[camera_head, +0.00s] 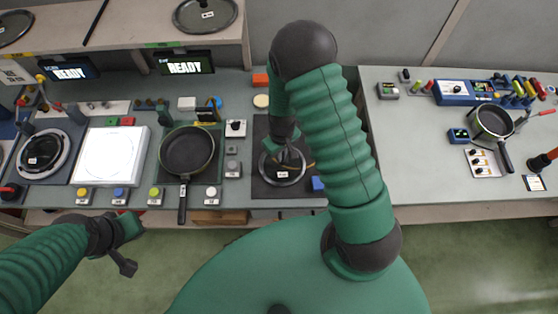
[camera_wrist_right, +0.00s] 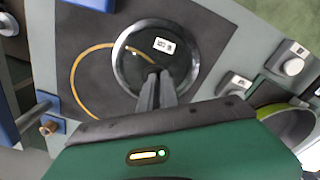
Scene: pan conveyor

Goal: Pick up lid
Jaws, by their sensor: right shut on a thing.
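A round dark lid with a silver rim and a white label lies on a dark mat, below my right gripper (camera_head: 284,152) in the head view. The lid (camera_wrist_right: 190,62) shows more clearly in the right wrist view. There the fingertips (camera_wrist_right: 156,76) are close together over the lid's middle, shut on its handle, which the fingers hide. I cannot tell whether the lid touches the mat. My left gripper (camera_head: 126,262) hangs in front of the table at lower left, away from the lid; its jaw opening is unclear.
A dark pan (camera_head: 187,150) sits left of the lid's mat (camera_head: 262,128). A white plate (camera_head: 108,155) and another silver-rimmed round piece (camera_head: 42,152) are farther left. A blue block (camera_head: 318,184) is close to the lid's right. A second table (camera_head: 410,150) stands right, across a gap.

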